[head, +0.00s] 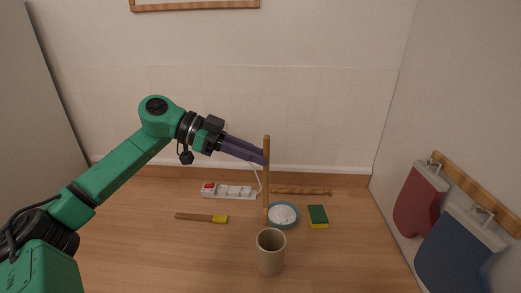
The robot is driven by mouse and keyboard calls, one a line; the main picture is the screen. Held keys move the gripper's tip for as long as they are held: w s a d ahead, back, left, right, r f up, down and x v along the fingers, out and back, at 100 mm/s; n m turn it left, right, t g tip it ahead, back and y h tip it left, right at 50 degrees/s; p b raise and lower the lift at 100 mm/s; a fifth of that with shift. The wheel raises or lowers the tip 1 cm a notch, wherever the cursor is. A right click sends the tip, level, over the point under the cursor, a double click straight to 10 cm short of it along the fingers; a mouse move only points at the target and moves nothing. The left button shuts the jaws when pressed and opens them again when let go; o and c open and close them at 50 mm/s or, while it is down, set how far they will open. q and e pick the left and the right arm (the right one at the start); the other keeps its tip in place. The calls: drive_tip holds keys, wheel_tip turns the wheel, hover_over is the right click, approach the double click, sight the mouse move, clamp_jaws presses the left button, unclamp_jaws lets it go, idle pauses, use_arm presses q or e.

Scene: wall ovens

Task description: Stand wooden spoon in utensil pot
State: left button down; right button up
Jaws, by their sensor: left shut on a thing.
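The wooden spoon (266,185) is upright in the middle of the head view, like a thin tan rod. My left gripper (264,157) is shut on its upper part, coming in from the left. The spoon's lower end shows just above the far rim of the utensil pot in the picture. I cannot tell whether it is over the pot or behind it. The beige utensil pot (270,258) stands upright on the counter at the front, with its mouth open. My right gripper is not in view.
A blue bowl of white powder (283,215) sits close behind the pot. A sponge (317,217), a yellow-tipped brush (203,217), a power strip (232,191) and a wooden rod (302,191) lie around. Red (420,200) and blue (458,250) mitts hang at the right.

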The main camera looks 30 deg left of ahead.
use_arm(q)
wheel_tip(320, 180, down, 13)
drive_tip(key=w+b, duration=0.1)
drive_tip(key=b, duration=1)
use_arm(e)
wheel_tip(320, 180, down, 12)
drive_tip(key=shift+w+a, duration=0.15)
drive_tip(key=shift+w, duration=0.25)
use_arm(q)
drive_tip(key=c, duration=0.7)
unclamp_jaws()
